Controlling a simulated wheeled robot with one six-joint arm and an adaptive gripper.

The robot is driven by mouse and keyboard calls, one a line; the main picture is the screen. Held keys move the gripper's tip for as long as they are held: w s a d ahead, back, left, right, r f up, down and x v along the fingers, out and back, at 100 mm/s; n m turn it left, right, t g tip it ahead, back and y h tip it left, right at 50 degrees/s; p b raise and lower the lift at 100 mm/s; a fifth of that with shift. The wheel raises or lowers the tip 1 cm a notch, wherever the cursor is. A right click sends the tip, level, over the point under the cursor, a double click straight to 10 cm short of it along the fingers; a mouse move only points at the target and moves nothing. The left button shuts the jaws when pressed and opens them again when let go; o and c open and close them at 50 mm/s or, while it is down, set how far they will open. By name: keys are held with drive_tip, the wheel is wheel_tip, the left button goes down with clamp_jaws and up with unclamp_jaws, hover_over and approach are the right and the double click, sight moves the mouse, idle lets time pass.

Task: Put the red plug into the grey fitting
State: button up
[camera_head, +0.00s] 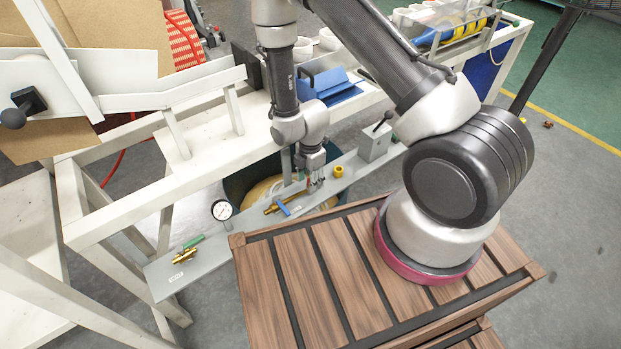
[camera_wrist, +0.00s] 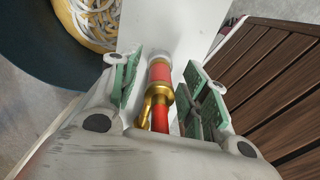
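My gripper (camera_head: 316,186) is low over the grey panel (camera_head: 235,240), near a brass valve (camera_head: 270,208) with a blue handle. In the wrist view its green-padded fingers (camera_wrist: 163,95) stand apart, one on each side of a red part (camera_wrist: 160,73) with brass bands. I cannot tell for certain which piece is the red plug and which is the grey fitting.
On the panel are a gauge (camera_head: 221,210), a brass valve with a green handle (camera_head: 185,256), a yellow part (camera_head: 337,171) and a grey box with a lever (camera_head: 375,140). A slatted wooden table (camera_head: 330,265) is in front. A white frame (camera_head: 110,220) stands left.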

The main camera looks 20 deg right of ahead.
drive_tip(key=shift+r, duration=0.1)
wheel_tip(320, 180, up, 12)
drive_tip(key=shift+f, duration=0.1)
idle(0.4)
drive_tip(key=shift+m, duration=0.3)
drive_tip(key=s+d+m+g, duration=0.2)
drive_tip(key=s+m, duration=0.3)
drive_tip(key=s+d+r+m+t, duration=0.2)
drive_tip(key=s+d+r+m, duration=0.2)
drive_tip(key=r, duration=0.8)
drive_tip(key=s+d+r+m+t, duration=0.2)
drive_tip(key=s+d+r+m, duration=0.2)
drive_tip(key=r, duration=0.9)
drive_tip(key=s+d+r+m+t, duration=0.2)
drive_tip(key=s+d+r+m, duration=0.3)
drive_tip(key=r+m, duration=0.3)
drive_tip(key=v, duration=0.5)
drive_tip(key=shift+w, duration=0.35)
